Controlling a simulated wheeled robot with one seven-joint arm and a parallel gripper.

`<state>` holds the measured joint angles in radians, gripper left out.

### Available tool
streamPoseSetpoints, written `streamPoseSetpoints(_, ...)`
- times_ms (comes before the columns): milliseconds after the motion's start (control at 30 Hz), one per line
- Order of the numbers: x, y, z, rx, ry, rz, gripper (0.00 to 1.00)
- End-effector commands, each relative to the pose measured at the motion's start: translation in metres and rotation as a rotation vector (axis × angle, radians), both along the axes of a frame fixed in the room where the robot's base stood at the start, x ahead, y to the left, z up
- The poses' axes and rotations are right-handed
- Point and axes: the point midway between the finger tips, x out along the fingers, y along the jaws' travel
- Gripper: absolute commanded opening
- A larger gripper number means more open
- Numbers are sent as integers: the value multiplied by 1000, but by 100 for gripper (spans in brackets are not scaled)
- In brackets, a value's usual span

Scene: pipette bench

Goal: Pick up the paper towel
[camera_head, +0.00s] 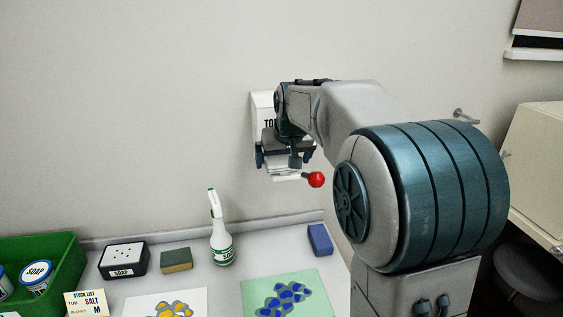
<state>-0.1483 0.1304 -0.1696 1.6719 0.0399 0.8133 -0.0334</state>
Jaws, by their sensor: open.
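A white dispenser (261,101) with a partly covered label starting "TO" hangs on the wall. A lever with a red knob (316,180) sticks out at its lower right. My gripper (281,160) is open in front of the dispenser's lower part and hides much of it. A pale strip shows just below my gripper, but I cannot tell whether it is the paper towel or part of the dispenser and lever. I cannot see anything held between the fingers.
Below, the bench holds a green bin (68,262) with a soap tub (37,279), a soap box (124,260), a sponge (176,260), a spray bottle (221,246), a blue block (319,240) and a green sheet (258,289). The wall left of the dispenser is clear.

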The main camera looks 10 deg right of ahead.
Motion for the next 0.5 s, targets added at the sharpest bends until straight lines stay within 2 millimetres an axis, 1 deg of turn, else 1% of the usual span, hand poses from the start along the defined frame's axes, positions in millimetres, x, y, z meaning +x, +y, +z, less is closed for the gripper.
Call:
streamPoseSetpoints(133, 0, 0, 0, 0, 0, 0, 100)
streamPoseSetpoints(167, 0, 0, 0, 0, 0, 0, 92)
streamPoseSetpoints(200, 0, 0, 0, 0, 0, 0, 81)
streamPoseSetpoints(300, 0, 0, 0, 0, 0, 0, 55)
streamPoseSetpoints(500, 0, 0, 0, 0, 0, 0, 54)
